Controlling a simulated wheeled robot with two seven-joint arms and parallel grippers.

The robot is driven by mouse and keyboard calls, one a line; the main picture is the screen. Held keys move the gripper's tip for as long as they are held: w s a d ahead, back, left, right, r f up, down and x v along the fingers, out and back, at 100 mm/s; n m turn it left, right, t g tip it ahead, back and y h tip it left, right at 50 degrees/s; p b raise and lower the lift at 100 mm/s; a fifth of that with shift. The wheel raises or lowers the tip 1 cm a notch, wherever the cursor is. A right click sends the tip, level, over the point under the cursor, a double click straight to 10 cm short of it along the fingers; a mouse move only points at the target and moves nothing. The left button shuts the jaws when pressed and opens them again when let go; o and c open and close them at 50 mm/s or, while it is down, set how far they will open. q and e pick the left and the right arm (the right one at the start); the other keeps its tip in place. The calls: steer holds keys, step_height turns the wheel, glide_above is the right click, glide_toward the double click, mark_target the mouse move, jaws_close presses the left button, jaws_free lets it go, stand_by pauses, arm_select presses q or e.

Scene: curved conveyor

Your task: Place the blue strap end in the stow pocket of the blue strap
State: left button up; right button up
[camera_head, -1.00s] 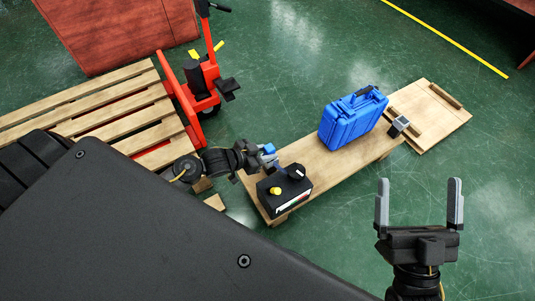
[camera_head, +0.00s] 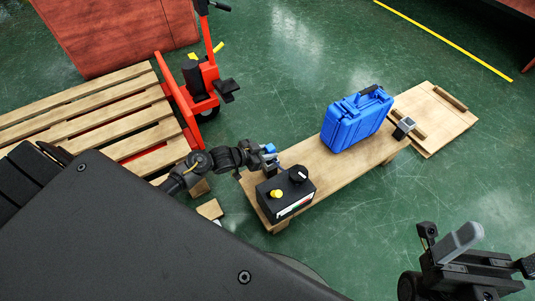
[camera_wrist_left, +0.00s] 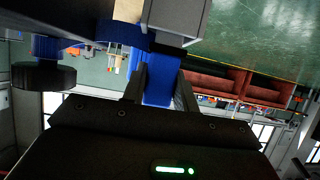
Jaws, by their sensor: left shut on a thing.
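My left gripper (camera_head: 266,154) is at the near left end of the wooden bench, just beyond the black control box. It is shut on a piece of blue strap, the blue strap end (camera_wrist_left: 160,82), which shows between the fingers in the left wrist view. A blue band (camera_wrist_left: 120,35) crosses above it, beside a grey block (camera_wrist_left: 176,16). I cannot make out the stow pocket. My right gripper (camera_head: 492,250) is at the lower right, apart from everything, turned sideways with its fingers spread and nothing seen between them.
The black control box (camera_head: 285,195) with a yellow knob stands on the wooden bench (camera_head: 318,170). A blue case (camera_head: 355,118) stands farther along it. A pallet (camera_head: 110,110) and a red-orange pallet truck (camera_head: 190,100) are at left.

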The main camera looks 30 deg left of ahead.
arm_select(q)
steer(key=shift+f, duration=0.1)
steer(key=o, duration=0.6)
steer(key=shift+f, duration=0.15)
steer(key=o, duration=0.5)
